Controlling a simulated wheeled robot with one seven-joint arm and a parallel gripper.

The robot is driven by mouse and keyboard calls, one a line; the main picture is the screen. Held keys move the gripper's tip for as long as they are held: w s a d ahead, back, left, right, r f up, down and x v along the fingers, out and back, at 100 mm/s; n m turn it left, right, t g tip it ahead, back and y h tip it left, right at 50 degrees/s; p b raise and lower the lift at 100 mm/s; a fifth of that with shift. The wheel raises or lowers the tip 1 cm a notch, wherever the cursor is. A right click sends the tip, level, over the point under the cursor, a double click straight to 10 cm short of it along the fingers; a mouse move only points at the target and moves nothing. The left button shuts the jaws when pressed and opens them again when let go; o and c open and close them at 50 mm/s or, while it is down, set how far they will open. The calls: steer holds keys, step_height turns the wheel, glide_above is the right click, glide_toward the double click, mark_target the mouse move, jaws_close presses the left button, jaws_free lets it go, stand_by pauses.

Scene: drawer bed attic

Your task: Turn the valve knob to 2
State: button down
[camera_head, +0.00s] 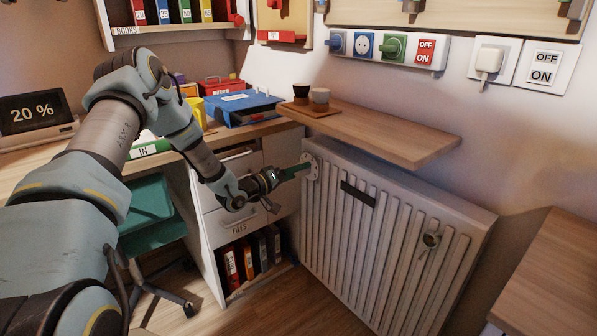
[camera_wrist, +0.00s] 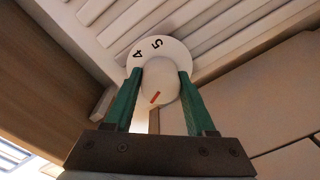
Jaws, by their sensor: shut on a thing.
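The valve knob (camera_wrist: 160,82) is a round white knob with a red mark, in front of a white dial (camera_wrist: 178,48) that shows the digits 4 and 5. The other digits are hidden by the knob and fingers. My gripper (camera_wrist: 160,88) has green fingers, one on each side of the knob, and is shut on it. In the head view my gripper (camera_head: 300,170) reaches the upper left corner of the white radiator (camera_head: 385,230), where the pale dial (camera_head: 312,168) shows; the knob is hard to make out there. The red mark points to the lower left in the wrist view.
A wooden shelf (camera_head: 400,140) juts out just above the radiator, with a tray and two cups on it. A drawer cabinet (camera_head: 225,228) stands close to the left. A wooden surface (camera_head: 560,275) lies at the right. Floor shows in front of the radiator.

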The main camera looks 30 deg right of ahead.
steer(key=shift+c, duration=1.1)
jaws_free()
steer(key=v, duration=1)
steer(key=shift+a, duration=0.4)
steer(key=shift+a, duration=0.1)
